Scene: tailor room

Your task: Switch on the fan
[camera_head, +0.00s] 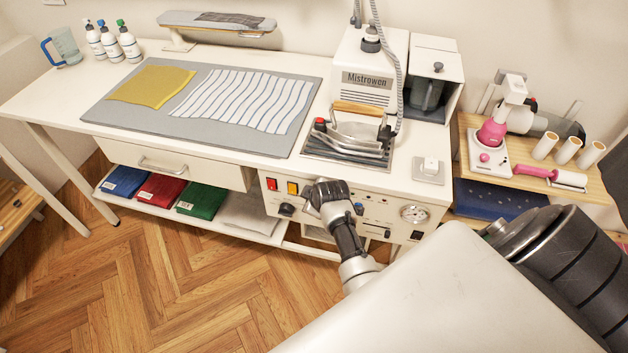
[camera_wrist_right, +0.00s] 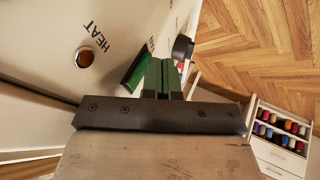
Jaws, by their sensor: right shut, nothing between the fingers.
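The ironing unit's white control panel (camera_head: 383,210) runs along the front of the table. It carries a red switch (camera_head: 271,184) and an orange switch (camera_head: 292,188) in the head view. My right gripper (camera_head: 317,189) is at the panel, just right of the orange switch, and hides what lies behind it. In the right wrist view the right gripper (camera_wrist_right: 161,64) is shut and empty, its fingertips beside a green rocker switch (camera_wrist_right: 136,68). I cannot tell whether they touch it. My left gripper is not in view.
A round amber light (camera_wrist_right: 84,57) beside the word HEAT and a black knob (camera_wrist_right: 183,48) are close to the right gripper. An iron (camera_head: 358,135) rests above the panel. A shelf (camera_head: 240,229) with folded cloths is to the left. The wooden floor in front is clear.

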